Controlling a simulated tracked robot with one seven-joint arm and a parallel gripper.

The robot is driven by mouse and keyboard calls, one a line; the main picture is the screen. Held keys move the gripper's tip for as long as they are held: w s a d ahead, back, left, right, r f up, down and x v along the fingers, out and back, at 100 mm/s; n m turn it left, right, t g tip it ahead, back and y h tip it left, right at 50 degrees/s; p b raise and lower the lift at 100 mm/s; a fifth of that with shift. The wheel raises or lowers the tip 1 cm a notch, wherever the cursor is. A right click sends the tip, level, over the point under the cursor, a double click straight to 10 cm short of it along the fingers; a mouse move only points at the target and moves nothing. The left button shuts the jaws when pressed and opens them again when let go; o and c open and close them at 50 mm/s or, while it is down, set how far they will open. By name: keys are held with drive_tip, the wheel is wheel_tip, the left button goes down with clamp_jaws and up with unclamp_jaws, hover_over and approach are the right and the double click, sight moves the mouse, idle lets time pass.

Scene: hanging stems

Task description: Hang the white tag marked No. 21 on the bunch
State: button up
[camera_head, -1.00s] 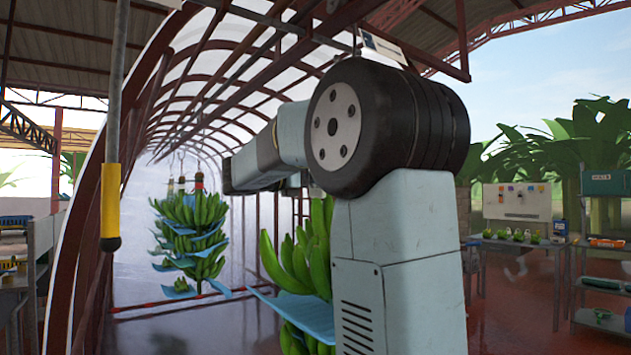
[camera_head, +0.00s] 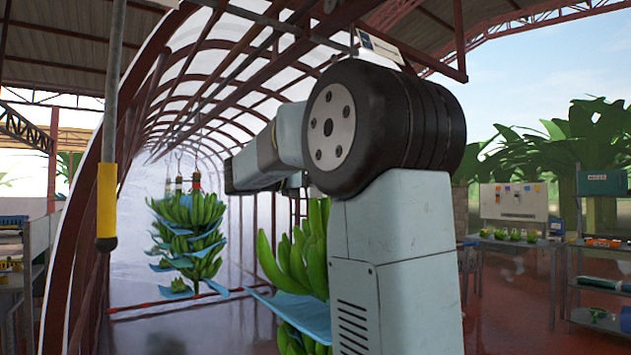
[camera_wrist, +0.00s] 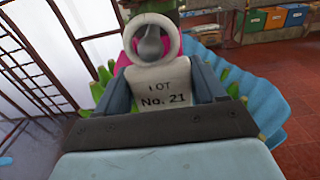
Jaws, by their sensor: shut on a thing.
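The green bunch (camera_wrist: 234,78) with blue sheets lies behind the tag. I cannot tell whether the ring touches or goes around anything. In the head view the near bunch (camera_head: 298,262) hangs partly hidden behind my arm, and my gripper is hidden there.
Another bunch (camera_head: 188,225) with blue sheets hangs farther back at left. A pole with a yellow grip (camera_head: 107,195) hangs at left. A table (camera_head: 520,243) and shelves (camera_head: 600,265) stand at right. Coloured bins (camera_wrist: 272,18) are at the wrist view's top right.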

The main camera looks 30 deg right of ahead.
drive_tip(key=shift+d, duration=1)
idle(0.8)
drive_tip(key=shift+d+f, duration=0.1)
drive_tip(key=shift+f, duration=0.25)
idle(0.5)
drive_tip(key=o, duration=1.3)
